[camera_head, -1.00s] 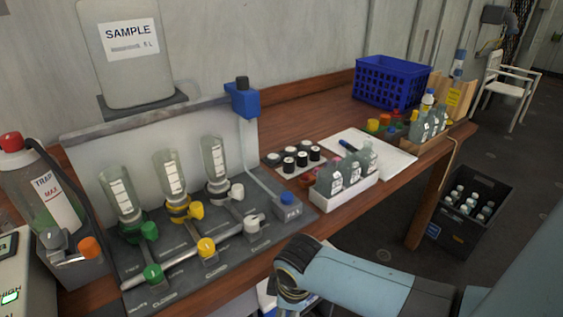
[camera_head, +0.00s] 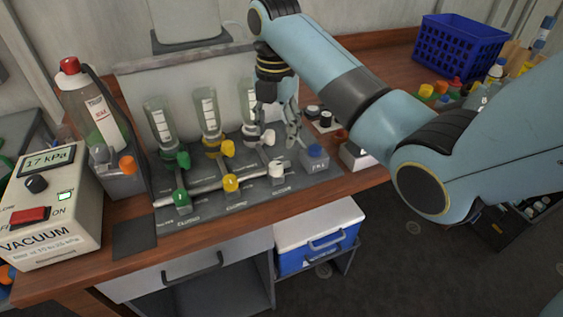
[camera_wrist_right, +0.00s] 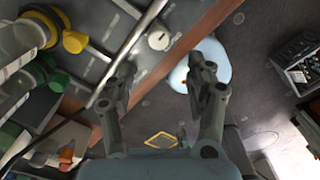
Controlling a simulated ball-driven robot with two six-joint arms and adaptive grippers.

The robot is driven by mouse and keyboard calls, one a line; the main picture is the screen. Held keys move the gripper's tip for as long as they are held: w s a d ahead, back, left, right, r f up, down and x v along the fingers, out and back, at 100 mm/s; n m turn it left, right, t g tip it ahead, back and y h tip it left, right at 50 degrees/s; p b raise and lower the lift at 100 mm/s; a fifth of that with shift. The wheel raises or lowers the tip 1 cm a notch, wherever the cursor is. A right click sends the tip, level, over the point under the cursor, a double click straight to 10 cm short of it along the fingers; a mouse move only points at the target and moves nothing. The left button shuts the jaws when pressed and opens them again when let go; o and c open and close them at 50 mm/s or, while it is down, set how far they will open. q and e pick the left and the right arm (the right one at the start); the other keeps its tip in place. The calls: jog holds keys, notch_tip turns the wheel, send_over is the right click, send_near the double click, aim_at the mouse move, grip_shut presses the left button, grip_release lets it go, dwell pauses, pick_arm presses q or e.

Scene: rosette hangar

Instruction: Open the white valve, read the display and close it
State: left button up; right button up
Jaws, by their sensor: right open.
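The white valve (camera_head: 277,169) is a small knob on the manifold, at its right end, and it also shows ahead of the fingers in the right wrist view (camera_wrist_right: 158,40). A second white knob (camera_head: 268,137) sits above it, under the right funnel. My right gripper (camera_head: 276,134) is open and empty, pointing down over the manifold's right end; its open fingers also show in the wrist view (camera_wrist_right: 164,80), apart from the knob. The display (camera_head: 48,161) on the vacuum box reads 17 kPa. My left gripper is out of view.
Green (camera_head: 180,196) and yellow (camera_head: 231,183) valves stand left of the white one. The vacuum box (camera_head: 60,215) and a trap bottle (camera_head: 95,115) are at the left. A blue-capped block (camera_head: 315,157) stands close right. My right arm covers part of the bench.

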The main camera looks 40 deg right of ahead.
aim_at(276, 165)
jog(key=shift+n, duration=0.4)
notch_tip(276, 165, down, 10)
jog(key=shift+w+f, duration=0.15)
grip_shut()
